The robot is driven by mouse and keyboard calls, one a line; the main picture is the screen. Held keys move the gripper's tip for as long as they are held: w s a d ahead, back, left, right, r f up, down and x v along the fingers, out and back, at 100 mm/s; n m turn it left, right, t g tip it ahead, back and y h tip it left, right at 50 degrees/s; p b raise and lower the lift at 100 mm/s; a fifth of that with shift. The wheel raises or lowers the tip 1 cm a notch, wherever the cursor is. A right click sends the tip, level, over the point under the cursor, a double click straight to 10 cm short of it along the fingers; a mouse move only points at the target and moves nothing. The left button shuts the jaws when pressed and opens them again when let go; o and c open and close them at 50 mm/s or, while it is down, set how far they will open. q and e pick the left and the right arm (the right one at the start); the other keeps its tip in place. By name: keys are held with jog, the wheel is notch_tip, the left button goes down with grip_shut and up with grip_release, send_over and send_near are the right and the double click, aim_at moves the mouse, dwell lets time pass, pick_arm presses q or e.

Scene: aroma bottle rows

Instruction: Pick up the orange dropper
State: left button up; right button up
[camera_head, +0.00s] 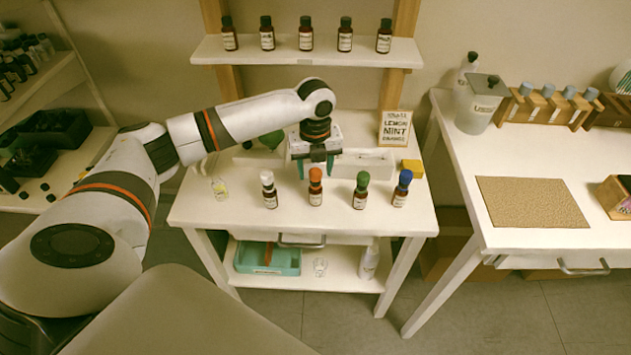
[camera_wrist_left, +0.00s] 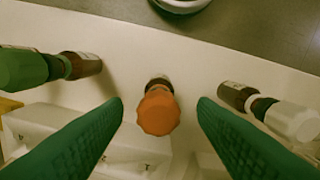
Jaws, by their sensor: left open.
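The orange dropper (camera_head: 315,175) tops a small brown bottle (camera_head: 315,195) standing on the small white table. In the left wrist view the orange dropper (camera_wrist_left: 158,112) sits in the gap between the two green fingers, seen from above. My left gripper (camera_head: 316,171) is open, its fingers pointing down close to the orange dropper and not closed on it. In the left wrist view the fingers of the left gripper (camera_wrist_left: 160,115) stand apart on either side of it. My right gripper is not in view.
A white-capped bottle (camera_head: 268,190) stands to the left; green-capped (camera_head: 360,190) and blue-capped (camera_head: 402,188) bottles stand to the right. A white tray (camera_head: 362,165), a yellow block (camera_head: 412,167) and a lemon mint sign (camera_head: 395,129) are behind. A glass (camera_head: 220,188) stands at the left.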

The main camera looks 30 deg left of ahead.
pick_arm(q)
jog(key=shift+f, duration=1.9)
jog(key=c, duration=0.7)
jog(key=shift+w+r, duration=0.1)
jog(key=shift+r, duration=0.05)
notch_tip(320, 180, up, 10)
jog(key=shift+f+b, duration=0.1)
jog(key=shift+b, duration=0.3)
